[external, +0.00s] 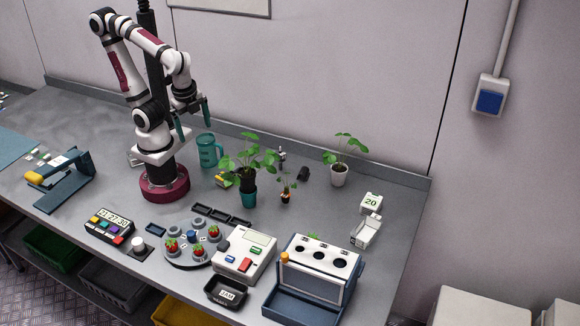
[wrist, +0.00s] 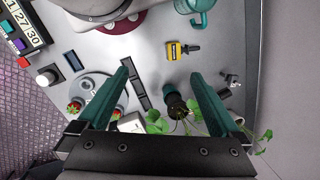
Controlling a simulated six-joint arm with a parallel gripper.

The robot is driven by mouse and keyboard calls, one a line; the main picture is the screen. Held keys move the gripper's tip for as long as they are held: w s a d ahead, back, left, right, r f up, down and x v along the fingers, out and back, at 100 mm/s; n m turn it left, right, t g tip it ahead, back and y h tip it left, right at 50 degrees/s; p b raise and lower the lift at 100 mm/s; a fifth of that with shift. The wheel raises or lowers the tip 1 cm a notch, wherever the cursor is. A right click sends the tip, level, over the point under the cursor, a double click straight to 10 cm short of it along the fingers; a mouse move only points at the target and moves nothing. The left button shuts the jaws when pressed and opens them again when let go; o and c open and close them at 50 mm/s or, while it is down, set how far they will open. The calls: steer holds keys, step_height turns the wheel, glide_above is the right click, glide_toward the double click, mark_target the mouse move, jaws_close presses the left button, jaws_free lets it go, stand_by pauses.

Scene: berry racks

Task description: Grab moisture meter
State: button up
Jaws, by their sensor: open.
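A small yellow device with a dark thin tip, which looks like the moisture meter (wrist: 175,50), lies flat on the grey table in the wrist view. It is beyond my fingertips, a little right of midway between them. In the external view the yellow meter (external: 222,181) is partly hidden by plant leaves. My gripper (external: 195,123) hangs above the table in front of my base, well above the meter and apart from it. In the wrist view my gripper (wrist: 161,69) has its two teal fingers wide apart with nothing held between them.
A teal mug (external: 208,152) stands close behind the meter. A leafy plant in a teal pot (external: 248,197) stands close to its right. A white-potted plant (external: 339,176), a strawberry tray (external: 170,256) and a white instrument (external: 244,256) are farther off.

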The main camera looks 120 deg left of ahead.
steer(key=shift+s+f+m, duration=0.5)
steer(key=shift+s+f, duration=0.3)
steer(key=shift+c, duration=0.3)
steer(key=c, duration=0.4)
steer(key=shift+a, duration=0.1)
steer(key=m+h, duration=0.2)
steer(key=m, duration=1.2)
glide_above(228, 176)
steer(key=a, duration=0.2)
step_height(228, 176, down, 6)
steer(key=shift+m+t, duration=0.3)
steer(key=shift+m, duration=0.1)
steer(key=f, duration=1)
steer(key=s+a+f, duration=0.1)
steer(key=f, duration=0.4)
steer(key=shift+f, duration=0.3)
